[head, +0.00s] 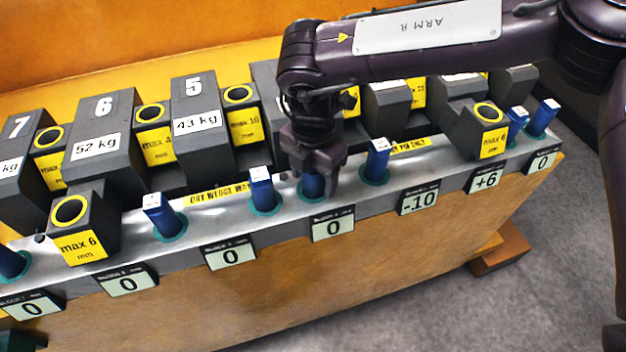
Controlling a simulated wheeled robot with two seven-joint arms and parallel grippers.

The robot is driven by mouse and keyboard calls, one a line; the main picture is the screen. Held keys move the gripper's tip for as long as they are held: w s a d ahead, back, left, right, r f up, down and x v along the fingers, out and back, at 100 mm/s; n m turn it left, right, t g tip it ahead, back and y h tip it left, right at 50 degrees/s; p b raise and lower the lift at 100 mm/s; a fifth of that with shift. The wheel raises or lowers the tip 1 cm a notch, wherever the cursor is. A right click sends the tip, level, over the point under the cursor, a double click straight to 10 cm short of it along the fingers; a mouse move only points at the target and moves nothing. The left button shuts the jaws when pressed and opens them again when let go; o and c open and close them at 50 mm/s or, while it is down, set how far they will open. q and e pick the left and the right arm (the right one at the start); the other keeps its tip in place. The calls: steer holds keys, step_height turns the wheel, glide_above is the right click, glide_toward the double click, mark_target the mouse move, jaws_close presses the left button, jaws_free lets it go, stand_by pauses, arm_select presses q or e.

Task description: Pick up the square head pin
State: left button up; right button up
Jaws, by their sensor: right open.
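Several blue pins stand in teal collars along the metal rail. One blue pin (312,188) is directly under my right gripper (313,178), which points down with its jaws open on either side of the pin's upper part. The jaws hide that pin's head, so I cannot tell its shape. Other pins with pale, square-looking tops stand nearby: one to the left (261,189), one farther left (160,216) and one to the right (377,162). My left gripper is not in view.
Grey numbered castings (104,138) stand in a row behind the rail (215,208). Grey blocks with yellow labels stick out at the front left (82,225) and right (487,130). Number displays (332,224) line the rail's front edge. Grey floor (420,310) lies in front.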

steer(key=shift+s, duration=0.1)
steer(key=c, duration=0.4)
jaws_close()
steer(key=shift+r, duration=0.15)
